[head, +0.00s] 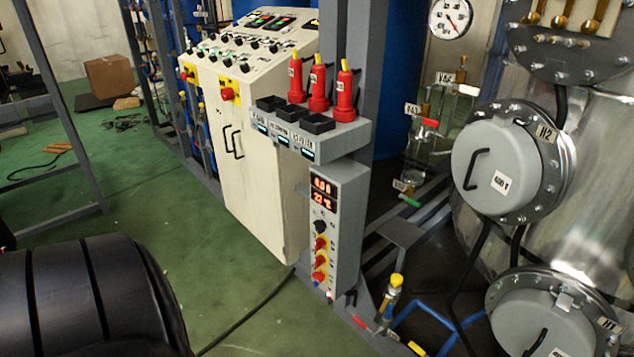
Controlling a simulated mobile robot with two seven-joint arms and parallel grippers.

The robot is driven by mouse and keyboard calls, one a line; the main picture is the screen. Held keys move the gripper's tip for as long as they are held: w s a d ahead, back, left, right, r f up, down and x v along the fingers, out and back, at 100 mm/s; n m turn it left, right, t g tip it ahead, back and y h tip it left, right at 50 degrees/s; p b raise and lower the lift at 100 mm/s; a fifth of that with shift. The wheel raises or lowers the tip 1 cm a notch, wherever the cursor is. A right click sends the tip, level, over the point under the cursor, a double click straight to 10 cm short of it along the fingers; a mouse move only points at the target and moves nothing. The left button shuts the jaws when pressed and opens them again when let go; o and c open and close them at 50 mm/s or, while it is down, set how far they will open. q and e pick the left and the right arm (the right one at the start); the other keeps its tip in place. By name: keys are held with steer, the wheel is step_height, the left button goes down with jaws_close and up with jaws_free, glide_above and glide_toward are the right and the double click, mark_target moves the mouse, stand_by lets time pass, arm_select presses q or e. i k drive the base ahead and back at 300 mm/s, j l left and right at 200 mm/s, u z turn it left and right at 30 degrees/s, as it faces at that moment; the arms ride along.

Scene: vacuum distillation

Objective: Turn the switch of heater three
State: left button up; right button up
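A grey control box (338,220) is fixed to a post near the middle of the head view. It has two red digital readouts (323,190). The labels beside the knobs are too small to read, so I cannot tell which one is heater three. Neither of my grippers is in view.
A cream control cabinet (262,190) stands left of the box. Red handheld devices (318,85) stand on a grey shelf above it. Valves and blue pipes (430,315) lie low. Green floor (140,200) is open at left.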

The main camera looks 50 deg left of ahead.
mark_target(319, 275)
steer(key=j+u, duration=0.1)
steer(key=u, duration=0.4)
steer(key=j+u, duration=0.1)
steer(key=u, duration=0.4)
steer(key=i+j+u, duration=0.1)
steer(key=u, duration=0.4)
